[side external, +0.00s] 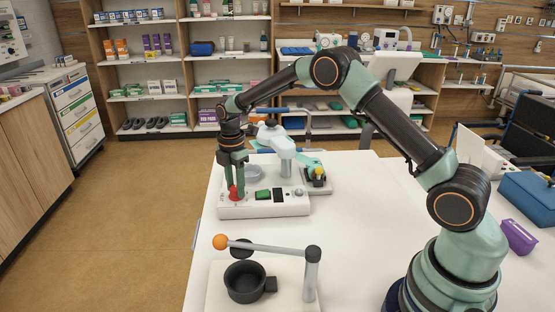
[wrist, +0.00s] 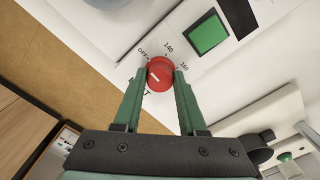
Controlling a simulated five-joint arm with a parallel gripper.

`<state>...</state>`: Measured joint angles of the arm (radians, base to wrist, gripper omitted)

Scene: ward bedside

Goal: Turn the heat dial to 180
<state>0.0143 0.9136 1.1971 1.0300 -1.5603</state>
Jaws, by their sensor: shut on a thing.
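The heat dial (wrist: 160,73) is a red round knob with a short white mark, on the front of a white machine (side external: 262,208). In the wrist view, the labels OFF, 140 and 180 stand around the dial; I cannot tell for sure which one the mark points at. My gripper (wrist: 160,80) has one green finger on each side of the dial and is shut on it. In the side external view, my gripper (side external: 234,178) points down onto the red dial (side external: 233,196), which the fingers partly cover.
In front, a white board (side external: 221,292) carries a black cup (side external: 245,282) and a lever with an orange ball (side external: 220,241). A purple case (side external: 518,237) and blue box (side external: 530,197) are at right. The table's middle is clear.

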